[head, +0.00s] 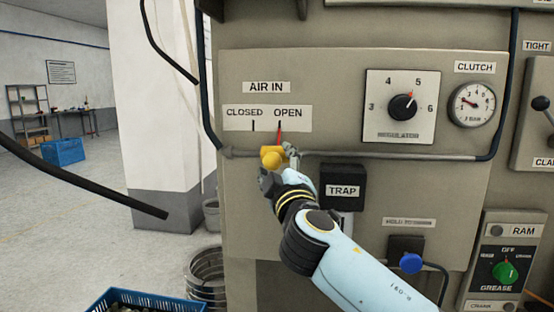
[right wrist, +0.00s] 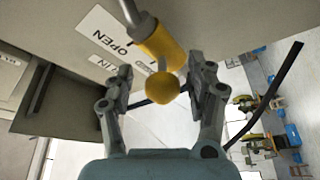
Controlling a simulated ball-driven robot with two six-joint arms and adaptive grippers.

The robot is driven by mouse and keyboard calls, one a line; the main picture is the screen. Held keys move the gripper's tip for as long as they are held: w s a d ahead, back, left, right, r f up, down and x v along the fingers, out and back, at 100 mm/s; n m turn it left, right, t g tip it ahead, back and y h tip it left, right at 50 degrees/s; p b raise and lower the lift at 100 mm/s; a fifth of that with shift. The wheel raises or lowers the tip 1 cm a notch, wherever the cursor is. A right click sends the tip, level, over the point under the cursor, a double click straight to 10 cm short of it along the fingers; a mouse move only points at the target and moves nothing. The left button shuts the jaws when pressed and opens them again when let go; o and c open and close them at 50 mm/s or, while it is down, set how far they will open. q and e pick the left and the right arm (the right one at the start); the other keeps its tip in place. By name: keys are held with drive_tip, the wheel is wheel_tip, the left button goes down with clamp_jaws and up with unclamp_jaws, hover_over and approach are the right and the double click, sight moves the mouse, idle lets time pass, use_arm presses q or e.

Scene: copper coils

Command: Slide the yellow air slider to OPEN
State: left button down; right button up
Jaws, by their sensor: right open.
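The yellow air slider (head: 272,153) sits on the grey pipe below the AIR IN plate (head: 267,118). A red pointer (head: 280,133) stands above it under the word OPEN, right of the black mark under CLOSED. My right gripper (head: 279,172) is at the slider from below. In the right wrist view the slider's round yellow knob (right wrist: 162,87) lies between the two spread fingers of my right gripper (right wrist: 160,72); I cannot tell if either finger touches it. My left gripper is not in view.
The TRAP box (head: 343,187) is right of my right gripper, close to my forearm. The regulator dial (head: 400,106) and clutch gauge (head: 472,104) are further right. A blue knob (head: 411,263) is below. A blue crate (head: 125,301) stands at lower left.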

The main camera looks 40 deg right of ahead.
drive_tip(key=v, duration=0.9)
drive_tip(key=shift+s, duration=0.2)
drive_tip(key=shift+d, duration=0.1)
